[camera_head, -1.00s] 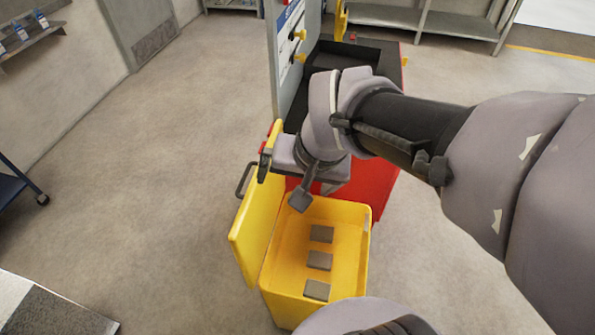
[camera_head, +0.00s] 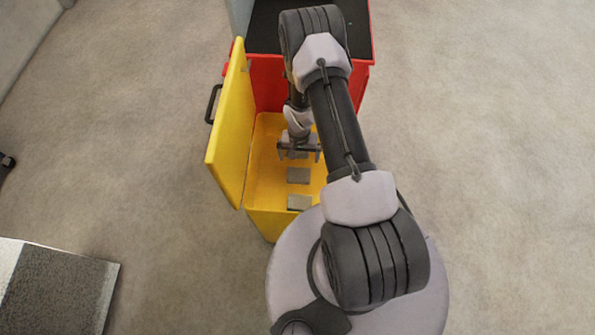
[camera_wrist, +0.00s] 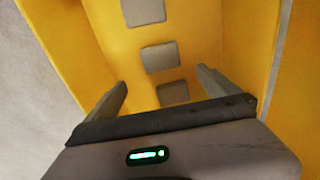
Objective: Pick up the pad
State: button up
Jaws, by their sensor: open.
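Three flat grey pads lie in a row on the floor of an open yellow bin (camera_head: 265,185). In the head view the nearest pad (camera_head: 299,202) and middle pad (camera_head: 298,176) are clear, while the far pad (camera_head: 298,155) is partly hidden under my gripper (camera_head: 299,158). My gripper is open and empty, pointing down into the bin above the far pad. In the wrist view the same gripper (camera_wrist: 162,77) has its fingers spread either side of the far pad (camera_wrist: 173,93), whose lower part is hidden by the gripper body. Contact with it is not visible.
The bin's yellow lid (camera_head: 231,125) stands open at the left, with a dark handle (camera_head: 212,104). A red cabinet (camera_head: 266,82) with a dark top adjoins the bin's far side. A grey-topped surface (camera_head: 55,290) is at lower left.

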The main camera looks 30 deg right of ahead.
jog(key=b, duration=0.3)
send_over(299, 174)
notch_tip(299, 174, down, 10)
jog(key=shift+s+a+r, duration=0.1)
jog(key=f+b, duration=0.3)
jog(key=f, duration=0.3)
jog(key=shift+w+f, duration=0.1)
jog(key=shift+w, duration=0.1)
jog(key=shift+c, duration=0.9)
jog(key=c, duration=1)
notch_tip(299, 174, up, 10)
jog(key=p, duration=0.4)
jog(key=shift+r, duration=0.2)
